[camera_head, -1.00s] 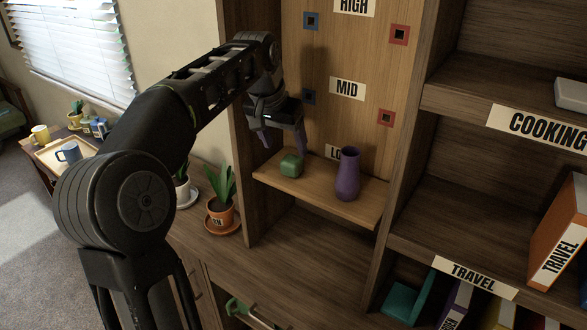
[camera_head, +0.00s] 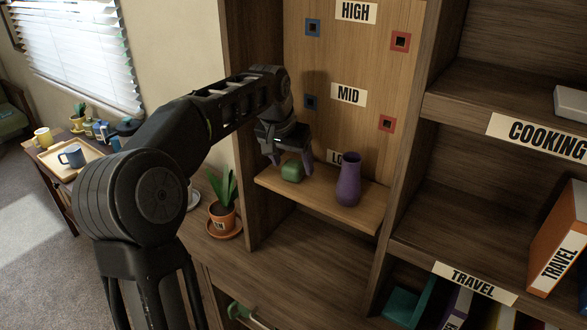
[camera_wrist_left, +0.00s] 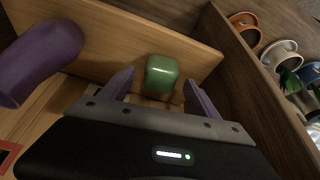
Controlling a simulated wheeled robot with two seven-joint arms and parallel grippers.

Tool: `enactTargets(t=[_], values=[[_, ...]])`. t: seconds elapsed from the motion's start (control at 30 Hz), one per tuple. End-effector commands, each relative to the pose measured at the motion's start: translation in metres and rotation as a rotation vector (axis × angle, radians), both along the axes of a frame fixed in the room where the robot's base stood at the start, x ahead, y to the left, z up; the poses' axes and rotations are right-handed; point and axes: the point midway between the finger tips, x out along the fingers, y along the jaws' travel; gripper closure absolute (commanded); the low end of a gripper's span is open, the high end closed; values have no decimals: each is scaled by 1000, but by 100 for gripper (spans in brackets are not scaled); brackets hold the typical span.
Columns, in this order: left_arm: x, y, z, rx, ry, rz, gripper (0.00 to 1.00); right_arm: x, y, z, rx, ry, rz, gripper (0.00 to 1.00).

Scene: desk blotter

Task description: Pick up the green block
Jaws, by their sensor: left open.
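The green block (camera_head: 291,171) sits on a small wooden shelf (camera_head: 330,197) at the low level, toward its left end. My left gripper (camera_head: 291,160) is open and is lowered close over the block, with purple fingers on either side of it in the head view. In the left wrist view the green block (camera_wrist_left: 161,75) lies between and slightly beyond the two spread fingertips (camera_wrist_left: 158,80). I cannot tell whether a finger touches it. My right gripper is not in view.
A purple vase (camera_head: 348,180) stands on the same shelf to the right of the block; it also shows in the left wrist view (camera_wrist_left: 42,62). A tall wooden side panel is left of the shelf. A potted plant (camera_head: 222,210) stands left of that panel.

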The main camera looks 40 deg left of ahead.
Motion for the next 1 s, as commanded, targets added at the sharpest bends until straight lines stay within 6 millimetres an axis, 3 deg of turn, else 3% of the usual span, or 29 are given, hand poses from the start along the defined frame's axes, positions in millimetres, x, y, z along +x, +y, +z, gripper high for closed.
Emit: enactTargets(t=[0.2, 0.77, 1.0], values=[[9, 1, -21, 0, 0, 1, 29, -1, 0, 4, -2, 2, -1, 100], [9, 1, -21, 0, -1, 1, 29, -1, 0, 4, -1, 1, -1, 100], [9, 1, -21, 0, -1, 1, 46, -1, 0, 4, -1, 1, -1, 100]])
